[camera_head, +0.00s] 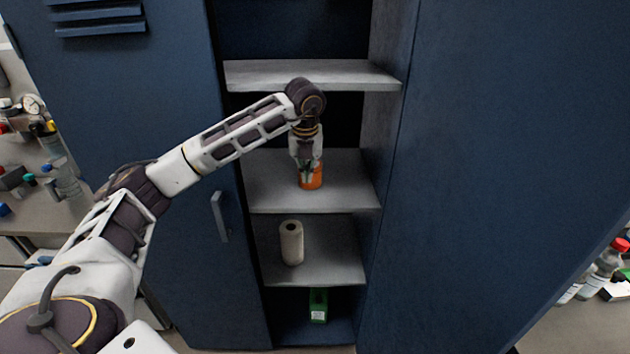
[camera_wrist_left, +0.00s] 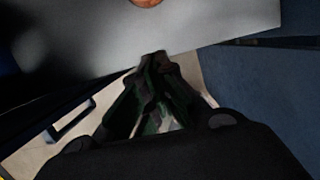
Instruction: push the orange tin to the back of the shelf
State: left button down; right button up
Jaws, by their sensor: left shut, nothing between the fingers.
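The orange tin (camera_head: 312,181) stands on the middle grey shelf (camera_head: 348,188) of the blue cabinet, partly hidden behind my left gripper. My left gripper (camera_head: 306,172) is shut and empty, and it appears in front of the tin in the head view. In the left wrist view, the shut fingertips (camera_wrist_left: 153,57) are at the shelf's front edge. The orange tin (camera_wrist_left: 147,2) shows there only as a small piece at the top, with a gap of bare shelf between it and the fingertips. My right gripper is not in view.
An upper shelf (camera_head: 300,75) lies above my left wrist. A pale paper roll (camera_head: 291,243) stands on the shelf below, and a green container (camera_head: 318,306) is at the bottom. The cabinet's side walls bound the shelf. Bare shelf lies right of the tin.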

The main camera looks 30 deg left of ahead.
pick_arm(q)
jog(key=x, duration=0.6)
jog(key=p+x, duration=0.1)
jog(key=x, duration=0.2)
jog(key=shift+w+a+f, duration=0.1)
jog(key=shift+w+f, duration=0.1)
jog(key=shift+w, duration=0.2)
jog(key=shift+w+a+f, duration=0.1)
jog(key=shift+w+f, duration=0.1)
jog(key=shift+f, duration=0.05)
jog(key=shift+w+a+p, duration=0.35)
jog(key=shift+w+p, duration=0.05)
jog(key=shift+w, duration=0.25)
jog(key=shift+w+a, duration=0.45)
jog(key=shift+w, duration=0.25)
jog(key=shift+w+a, duration=0.15)
jog(key=shift+w, duration=0.05)
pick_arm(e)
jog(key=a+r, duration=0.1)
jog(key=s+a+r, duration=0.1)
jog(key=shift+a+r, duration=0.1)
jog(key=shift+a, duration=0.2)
